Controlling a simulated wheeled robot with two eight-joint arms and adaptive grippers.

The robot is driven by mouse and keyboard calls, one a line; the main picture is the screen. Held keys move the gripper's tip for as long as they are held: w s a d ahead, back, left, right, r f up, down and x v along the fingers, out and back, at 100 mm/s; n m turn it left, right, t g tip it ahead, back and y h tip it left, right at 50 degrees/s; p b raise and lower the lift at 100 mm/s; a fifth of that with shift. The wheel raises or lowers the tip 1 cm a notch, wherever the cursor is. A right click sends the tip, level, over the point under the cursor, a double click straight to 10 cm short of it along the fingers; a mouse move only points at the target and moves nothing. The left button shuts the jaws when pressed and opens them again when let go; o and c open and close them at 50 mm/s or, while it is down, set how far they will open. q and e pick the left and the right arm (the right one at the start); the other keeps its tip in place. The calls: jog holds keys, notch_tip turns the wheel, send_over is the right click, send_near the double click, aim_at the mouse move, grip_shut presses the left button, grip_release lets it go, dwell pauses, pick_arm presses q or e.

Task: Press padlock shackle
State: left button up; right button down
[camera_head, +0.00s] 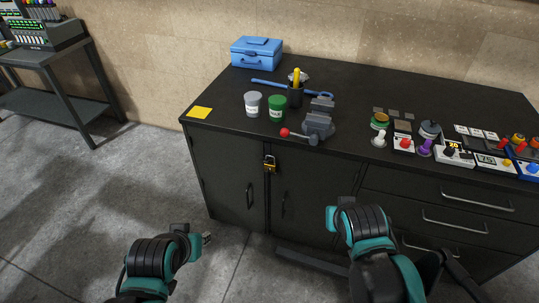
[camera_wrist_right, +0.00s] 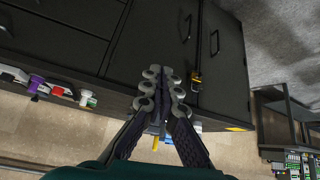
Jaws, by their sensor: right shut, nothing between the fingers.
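A small yellow padlock (camera_head: 270,166) hangs on the front of the dark cabinet, at the top of the seam between its two doors. In the right wrist view, which is turned upside down, the padlock (camera_wrist_right: 196,78) shows just right of my fingers. My right gripper (camera_wrist_right: 164,76) is shut and empty, its fingertips side by side, apart from the padlock. In the head view its fingers are hidden by my right arm. My left gripper (camera_head: 206,239) is low at the left, over the floor and away from the padlock; its fingers are too small to read.
The cabinet top (camera_head: 225,110) holds a blue toolbox (camera_head: 257,52), a grey can (camera_head: 253,103), a green can (camera_head: 277,108), a red-handled vise (camera_head: 318,124) and several switches at the right. Door handles (camera_head: 249,196) stick out below the padlock. The floor in front is clear.

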jog(key=w+a+m+t+h, duration=0.1)
jog(key=w+a, duration=0.2)
jog(key=w, duration=0.6)
jog(key=w+a+m+t+h, duration=0.1)
jog(key=w+a, duration=0.2)
jog(key=w, duration=0.6)
jog(key=m+t+p, duration=0.2)
jog(key=t, duration=0.1)
send_near(272, 151)
jog(key=s+a+r, duration=0.1)
jog(key=s+a, duration=0.1)
jog(key=s, duration=0.1)
jog(key=shift+s+d+r+h, duration=0.15)
jog(key=shift+s+h, duration=0.1)
jog(key=shift+h, duration=0.15)
jog(key=b+x, duration=0.3)
jog(key=x, duration=0.5)
jog(key=shift+w, duration=0.15)
jog(key=shift+b+x, duration=0.3)
jog(key=shift+x, duration=0.6)
